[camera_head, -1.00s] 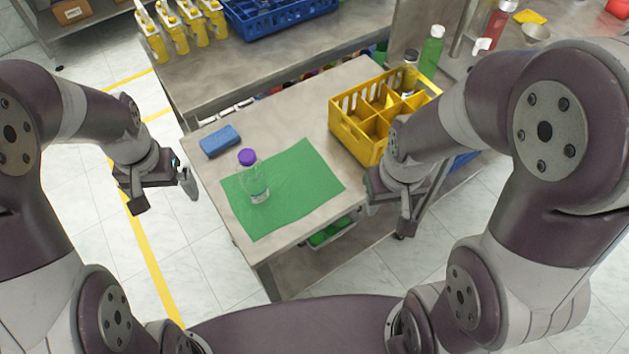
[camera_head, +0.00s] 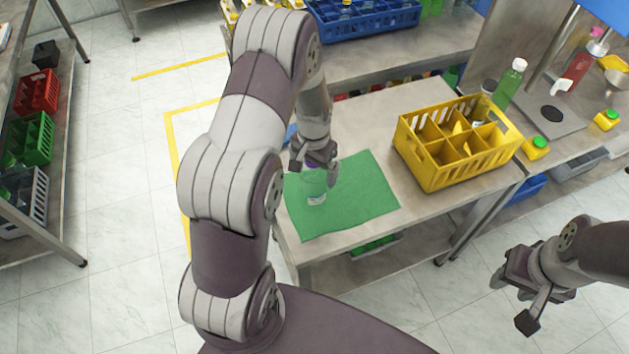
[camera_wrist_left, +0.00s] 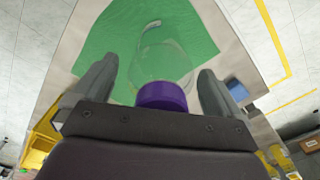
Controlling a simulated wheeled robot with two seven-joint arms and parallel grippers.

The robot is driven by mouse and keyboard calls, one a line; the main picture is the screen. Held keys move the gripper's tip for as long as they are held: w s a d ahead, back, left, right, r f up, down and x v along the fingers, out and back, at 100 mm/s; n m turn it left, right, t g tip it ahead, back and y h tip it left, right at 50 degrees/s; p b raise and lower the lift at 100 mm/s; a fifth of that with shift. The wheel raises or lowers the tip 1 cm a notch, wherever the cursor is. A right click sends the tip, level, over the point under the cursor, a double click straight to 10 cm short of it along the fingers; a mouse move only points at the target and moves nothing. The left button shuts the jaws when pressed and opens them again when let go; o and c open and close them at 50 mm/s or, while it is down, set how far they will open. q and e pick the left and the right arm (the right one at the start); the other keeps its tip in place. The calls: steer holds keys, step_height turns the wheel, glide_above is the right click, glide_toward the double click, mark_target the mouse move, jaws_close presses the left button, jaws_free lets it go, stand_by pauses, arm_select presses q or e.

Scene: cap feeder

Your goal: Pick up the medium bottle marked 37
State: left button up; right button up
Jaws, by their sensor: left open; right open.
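A clear bottle with a purple cap (camera_head: 315,186) stands on the green mat (camera_head: 360,195) on the metal table. My left gripper (camera_head: 312,165) is at the bottle's top and partly hides the cap. In the left wrist view the purple cap (camera_wrist_left: 162,96) and clear body lie between the two open fingers (camera_wrist_left: 155,88), with gaps visible on both sides. No number can be read on the bottle. My right gripper (camera_head: 525,285) is open and empty, out over the floor to the right of the table.
A yellow divided crate (camera_head: 440,175) stands on the table right of the mat and holds some items. A blue block (camera_wrist_left: 237,90) lies near the mat. A green bottle (camera_head: 510,84) stands behind the crate. Shelves with coloured crates (camera_head: 35,138) are at the left.

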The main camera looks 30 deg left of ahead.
arm_select(q)
steer(key=c, duration=1.3)
steer(key=shift+r, duration=0.1)
steer(key=shift+c, duration=0.2)
